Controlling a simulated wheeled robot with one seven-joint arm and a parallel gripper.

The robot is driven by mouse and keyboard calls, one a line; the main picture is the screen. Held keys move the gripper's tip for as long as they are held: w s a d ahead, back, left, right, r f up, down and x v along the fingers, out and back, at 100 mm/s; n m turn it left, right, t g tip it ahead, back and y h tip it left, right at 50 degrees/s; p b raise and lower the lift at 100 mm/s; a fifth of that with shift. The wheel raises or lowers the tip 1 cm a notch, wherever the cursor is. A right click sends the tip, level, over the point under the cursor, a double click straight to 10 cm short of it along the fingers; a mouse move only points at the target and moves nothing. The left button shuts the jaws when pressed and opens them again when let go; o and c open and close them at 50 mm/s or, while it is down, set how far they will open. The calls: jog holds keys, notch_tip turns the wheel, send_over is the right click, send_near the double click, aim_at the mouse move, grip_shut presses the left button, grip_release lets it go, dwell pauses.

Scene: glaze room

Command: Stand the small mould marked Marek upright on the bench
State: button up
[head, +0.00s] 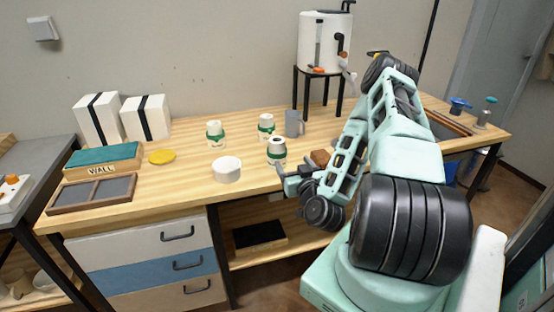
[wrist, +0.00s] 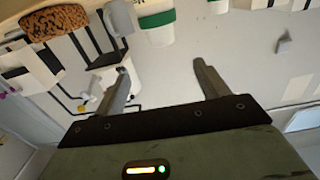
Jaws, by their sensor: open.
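Three small white pots with green bands stand on the bench: one at the left (head: 215,135), one at the back (head: 266,126), and a nearer one (head: 277,151) with a dark opening at its top. I cannot read the name Marek on any of them. My gripper (head: 283,173) is open and empty, near the bench's front edge and close to the nearer pot. In the wrist view my gripper (wrist: 163,82) has its fingers wide apart. A white pot with a green band (wrist: 156,25) shows beyond them, partly cut off by the top edge.
A low white round pot (head: 227,170) stands left of my gripper. A grey mug (head: 294,123) stands behind. The bench (head: 180,185) is clear at the front left.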

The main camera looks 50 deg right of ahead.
jog(key=b, duration=0.1)
send_near(276, 138)
jog(key=x, duration=0.4)
jog(key=shift+d+r, duration=0.1)
jog(key=shift+d, duration=0.1)
jog(key=shift+f+p+x, duration=0.2)
jog(key=shift+p+x, duration=0.75)
jog(key=shift+x, duration=2)
jog(key=shift+w+a, duration=0.1)
jog(key=shift+a, duration=0.05)
grip_shut()
